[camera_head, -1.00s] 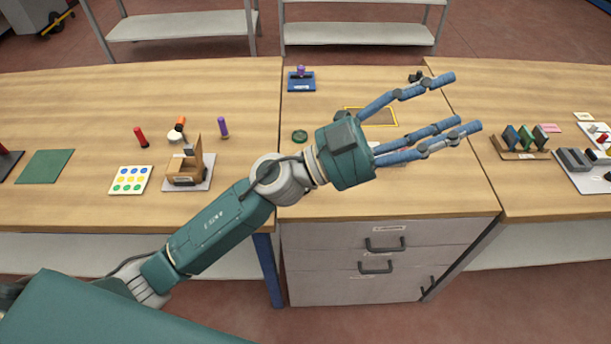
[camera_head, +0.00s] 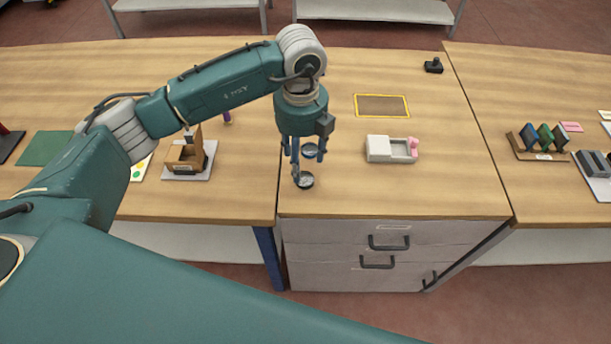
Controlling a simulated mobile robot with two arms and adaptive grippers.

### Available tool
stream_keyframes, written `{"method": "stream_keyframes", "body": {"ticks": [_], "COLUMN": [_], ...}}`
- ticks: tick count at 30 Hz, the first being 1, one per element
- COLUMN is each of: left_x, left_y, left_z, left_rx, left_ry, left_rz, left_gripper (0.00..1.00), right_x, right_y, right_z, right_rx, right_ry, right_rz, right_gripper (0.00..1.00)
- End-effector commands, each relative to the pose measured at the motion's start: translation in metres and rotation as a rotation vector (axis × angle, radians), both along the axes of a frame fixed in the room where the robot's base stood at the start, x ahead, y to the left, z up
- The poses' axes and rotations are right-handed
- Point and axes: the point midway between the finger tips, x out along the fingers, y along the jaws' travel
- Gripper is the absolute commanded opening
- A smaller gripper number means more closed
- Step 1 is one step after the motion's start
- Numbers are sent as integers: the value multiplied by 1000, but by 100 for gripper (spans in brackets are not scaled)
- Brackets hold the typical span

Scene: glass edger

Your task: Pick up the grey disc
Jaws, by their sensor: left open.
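Two small round discs with dark rims and greyish tops lie on the middle worktop. The nearer disc (camera_head: 305,181) is close to the front edge, and the farther disc (camera_head: 310,150) is partly behind my fingers. Both look greyish, and I cannot tell which one is the grey disc of the task. My left gripper (camera_head: 300,164) points down over them, open and empty. One long finger reaches down beside the nearer disc; whether it touches is unclear. My right gripper is out of view.
A white tray with a pink part (camera_head: 390,149) stands right of the gripper. A yellow-edged brown pad (camera_head: 382,105) lies behind it. Drawers (camera_head: 375,250) are below; the worktop's front right is clear.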

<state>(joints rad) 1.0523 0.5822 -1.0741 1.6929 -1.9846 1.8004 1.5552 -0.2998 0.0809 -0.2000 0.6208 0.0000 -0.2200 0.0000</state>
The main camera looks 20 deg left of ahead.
Motion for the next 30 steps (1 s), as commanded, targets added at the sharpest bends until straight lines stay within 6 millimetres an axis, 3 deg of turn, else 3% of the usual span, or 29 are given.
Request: {"method": "stream_keyframes", "body": {"ticks": [10, 18, 26, 30], "left_x": [0, 3, 4, 4], "left_y": [-4, -8, -8, -8], "left_z": [-32, -69, -74, -74], "left_rx": [-3, -4, -5, -5], "left_ry": [4, 2, -1, -1], "left_rz": [-2, -2, -3, -3], "left_gripper": [57, 57, 57, 34], "right_x": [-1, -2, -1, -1], "right_y": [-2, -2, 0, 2], "right_z": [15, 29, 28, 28], "right_rx": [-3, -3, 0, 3], "right_ry": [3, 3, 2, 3], "right_rz": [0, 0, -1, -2], "right_gripper": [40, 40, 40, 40]}}
